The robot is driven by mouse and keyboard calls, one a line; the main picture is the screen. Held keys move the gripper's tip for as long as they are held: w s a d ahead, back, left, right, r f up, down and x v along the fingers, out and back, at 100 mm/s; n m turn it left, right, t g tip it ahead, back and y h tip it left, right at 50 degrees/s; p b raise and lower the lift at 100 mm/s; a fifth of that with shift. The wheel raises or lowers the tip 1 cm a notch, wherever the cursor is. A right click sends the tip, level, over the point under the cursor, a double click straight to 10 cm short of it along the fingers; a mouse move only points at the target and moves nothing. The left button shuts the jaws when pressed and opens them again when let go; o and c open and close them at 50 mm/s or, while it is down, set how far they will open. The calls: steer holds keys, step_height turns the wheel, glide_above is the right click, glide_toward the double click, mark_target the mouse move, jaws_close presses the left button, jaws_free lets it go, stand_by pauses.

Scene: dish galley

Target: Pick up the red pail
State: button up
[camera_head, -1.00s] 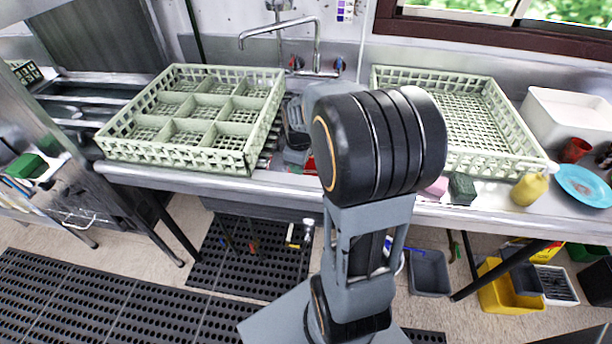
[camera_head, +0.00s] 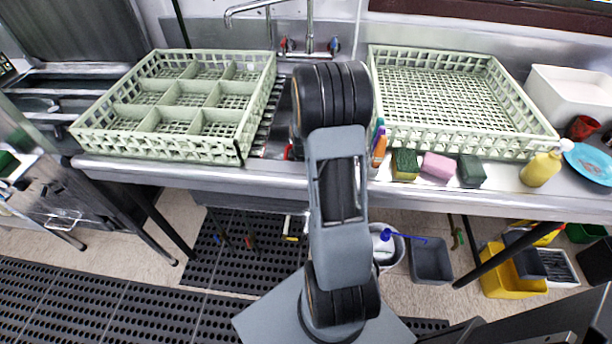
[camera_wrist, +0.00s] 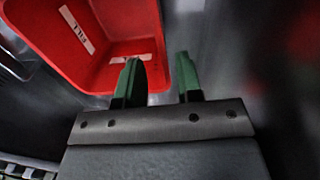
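The red pail (camera_wrist: 120,22), with a white label inside it, fills the upper left of the wrist view. A small red patch in the sink, beside my arm in the head view, may be part of it; the rest is hidden. My gripper (camera_wrist: 158,75) has two green fingers, apart with a gap between them. The left finger overlaps the pail's near right part in the picture, and the right finger is just outside its right edge. I cannot tell whether either finger touches the pail. In the head view my gripper is hidden behind my arm.
A divided pale green rack (camera_head: 165,150) stands left of the sink, an open rack (camera_head: 455,143) right of it. A faucet (camera_head: 309,30) rises behind. Sponges (camera_head: 438,166), a yellow bottle (camera_head: 540,168), a red cup (camera_head: 582,127) and a blue plate (camera_head: 590,163) line the right counter.

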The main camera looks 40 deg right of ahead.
steer(key=shift+w+d+f, duration=0.1)
steer(key=shift+w+f, duration=0.05)
steer(key=shift+f, duration=1.6)
steer(key=shift+w+d+f, duration=0.1)
steer(key=shift+w+f, duration=0.05)
steer(key=shift+f, duration=1.6)
jaws_close()
